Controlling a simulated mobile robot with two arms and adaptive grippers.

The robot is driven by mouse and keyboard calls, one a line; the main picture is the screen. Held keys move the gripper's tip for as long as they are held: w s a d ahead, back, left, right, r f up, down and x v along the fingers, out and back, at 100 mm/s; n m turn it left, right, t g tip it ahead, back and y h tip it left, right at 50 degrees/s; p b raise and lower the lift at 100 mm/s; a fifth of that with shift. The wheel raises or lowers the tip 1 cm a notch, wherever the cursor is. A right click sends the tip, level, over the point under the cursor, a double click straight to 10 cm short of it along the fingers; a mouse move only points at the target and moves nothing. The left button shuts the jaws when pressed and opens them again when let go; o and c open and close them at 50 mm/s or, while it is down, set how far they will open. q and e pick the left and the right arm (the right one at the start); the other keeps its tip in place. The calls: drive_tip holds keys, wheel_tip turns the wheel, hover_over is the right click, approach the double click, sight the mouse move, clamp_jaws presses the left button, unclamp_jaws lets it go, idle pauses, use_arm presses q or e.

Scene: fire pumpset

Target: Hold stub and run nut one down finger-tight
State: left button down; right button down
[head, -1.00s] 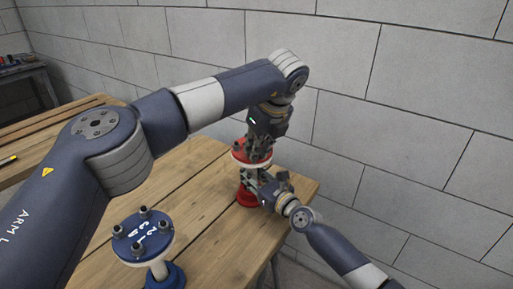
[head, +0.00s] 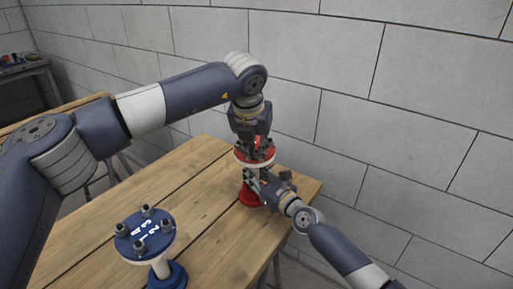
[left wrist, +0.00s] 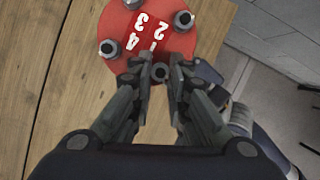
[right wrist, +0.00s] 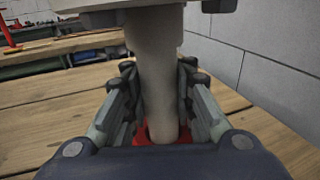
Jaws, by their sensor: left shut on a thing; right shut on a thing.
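The red stub stands on the wooden table; its red top flange (head: 241,153) shows under my left gripper, and its red base (head: 248,197) sits near the table's corner. In the left wrist view the flange (left wrist: 175,42) carries white numbers 1 to 4 and several dark nuts on studs. My left gripper (left wrist: 160,80) points down, its fingertips shut on nut one (left wrist: 160,72) beside the number 1. My right gripper (right wrist: 158,100) is shut around the stub's pale pipe (right wrist: 155,65), below the flange. Nut one's thread and seating are hidden.
A blue flanged stub (head: 145,235) with several dark nuts stands at the front of the table (head: 205,215). A grey block wall (head: 420,110) is close behind and to the right. Another bench with items (head: 25,65) is at far left.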

use_arm(q)
drive_tip(key=shift+w+a+f+m+h, duration=0.1)
drive_tip(key=shift+a+m+h, duration=0.15)
drive_tip(key=shift+m, duration=0.5)
drive_tip(key=shift+w+a+f+m+h, duration=0.15)
drive_tip(key=shift+a+m, duration=0.15)
drive_tip(key=shift+m, duration=0.45)
drive_tip(key=shift+a+r, duration=0.1)
drive_tip(key=shift+r, duration=0.05)
drive_tip(key=c, duration=1.5)
unclamp_jaws()
drive_tip(key=shift+c, duration=0.2)
drive_tip(key=shift+s, duration=0.15)
drive_tip(key=shift+r, duration=0.1)
drive_tip(key=shift+r, duration=0.25)
drive_tip(key=v, duration=1.1)
drive_tip(key=shift+a, duration=0.3)
drive_tip(key=shift+r, duration=0.15)
